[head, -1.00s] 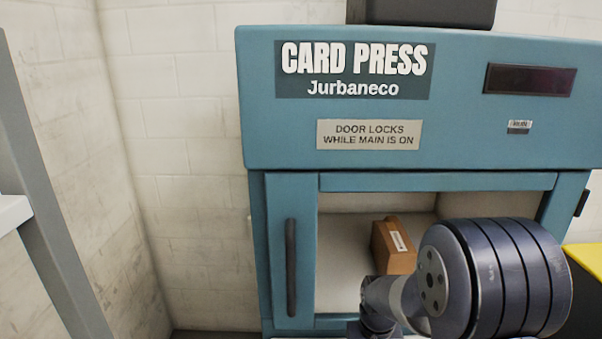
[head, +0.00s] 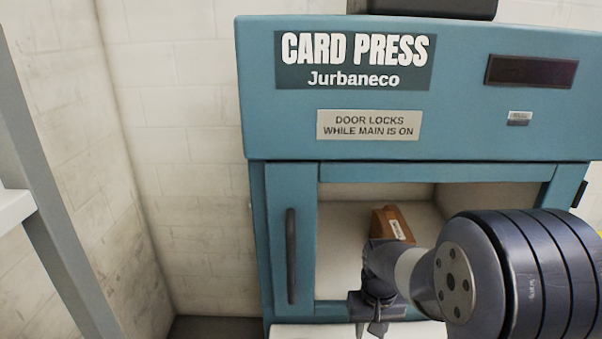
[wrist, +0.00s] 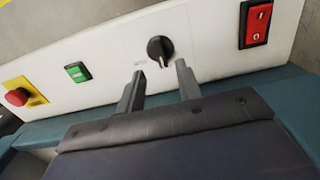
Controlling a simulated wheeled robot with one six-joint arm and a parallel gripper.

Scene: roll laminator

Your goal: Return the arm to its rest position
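My gripper (wrist: 160,85) shows in the wrist view with two grey fingers apart and nothing between them. The fingers point toward a white panel (wrist: 110,62) with a black knob (wrist: 160,48) just beyond the fingertips; I cannot tell whether they touch it. In the head view my arm (head: 480,280) covers the lower right, in front of the teal card press (head: 460,115). Part of the gripper (head: 375,325) shows at the bottom edge, below the arm's wrist.
The press has a window frame with a dark handle (head: 291,255). A brown box (head: 392,222) sits inside. The panel carries a red rocker switch (wrist: 257,22), a green button (wrist: 77,72) and a red emergency button (wrist: 18,97). A grey post (head: 50,230) stands at left.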

